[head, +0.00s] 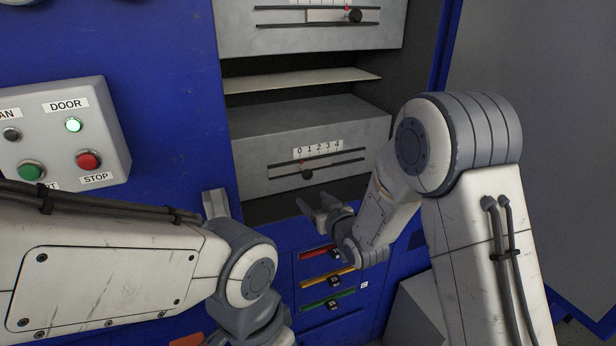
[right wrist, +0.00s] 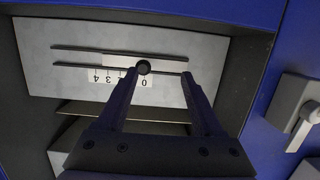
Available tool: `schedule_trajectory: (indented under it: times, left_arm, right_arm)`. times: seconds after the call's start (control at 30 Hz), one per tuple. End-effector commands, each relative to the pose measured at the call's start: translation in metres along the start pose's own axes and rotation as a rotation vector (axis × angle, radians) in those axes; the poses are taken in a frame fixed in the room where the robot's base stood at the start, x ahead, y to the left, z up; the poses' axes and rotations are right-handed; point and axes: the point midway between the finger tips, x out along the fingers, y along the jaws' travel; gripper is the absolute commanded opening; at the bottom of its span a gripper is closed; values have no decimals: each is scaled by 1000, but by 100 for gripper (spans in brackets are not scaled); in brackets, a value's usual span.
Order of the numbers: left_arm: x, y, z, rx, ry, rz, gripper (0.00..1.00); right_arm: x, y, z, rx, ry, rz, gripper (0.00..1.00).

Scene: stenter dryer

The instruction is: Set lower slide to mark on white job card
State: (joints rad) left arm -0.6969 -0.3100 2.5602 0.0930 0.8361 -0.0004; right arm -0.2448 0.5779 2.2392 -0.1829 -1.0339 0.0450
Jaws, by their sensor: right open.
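The lower slide is a slotted grey panel (head: 350,140) with a printed 0-to-4 scale (head: 318,149). Its dark round knob (head: 307,173) has a small red pointer above it, near the 0. In the right wrist view the panel is upside down, and the knob (right wrist: 144,67) lines up with the 0. My right gripper (head: 314,200) is open and empty, just below the knob in the head view. In the right wrist view its fingertips (right wrist: 162,78) are spread, the knob nearer the left finger; contact cannot be told. My left gripper is out of view. I see no white job card.
An upper slide (head: 354,16) sits above, with a pale shelf (head: 300,81) between. Left is a button box (head: 65,135) with a lit green DOOR lamp. A grey latch handle (right wrist: 305,115) stands beside the opening. Red, yellow and green slots (head: 328,280) lie below.

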Motion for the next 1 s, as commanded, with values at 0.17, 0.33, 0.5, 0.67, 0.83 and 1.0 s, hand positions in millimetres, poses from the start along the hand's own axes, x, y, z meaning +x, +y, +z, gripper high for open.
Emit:
schedule_trajectory:
  times: [0.17,0.33,0.5,0.67,0.83,1.0]
  left_arm:
    - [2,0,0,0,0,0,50]
    - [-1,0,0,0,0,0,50]
    - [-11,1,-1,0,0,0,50]
    - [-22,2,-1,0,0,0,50]
    - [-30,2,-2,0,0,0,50]
    - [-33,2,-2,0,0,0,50]
  right_arm:
    - [9,24,-2,13,166,13,68]
    - [14,30,-7,15,218,14,68]
    - [37,30,-15,16,220,13,68]
    - [67,30,-21,16,219,14,68]
    - [92,31,-26,16,217,14,68]
    - [106,31,-28,15,218,14,68]
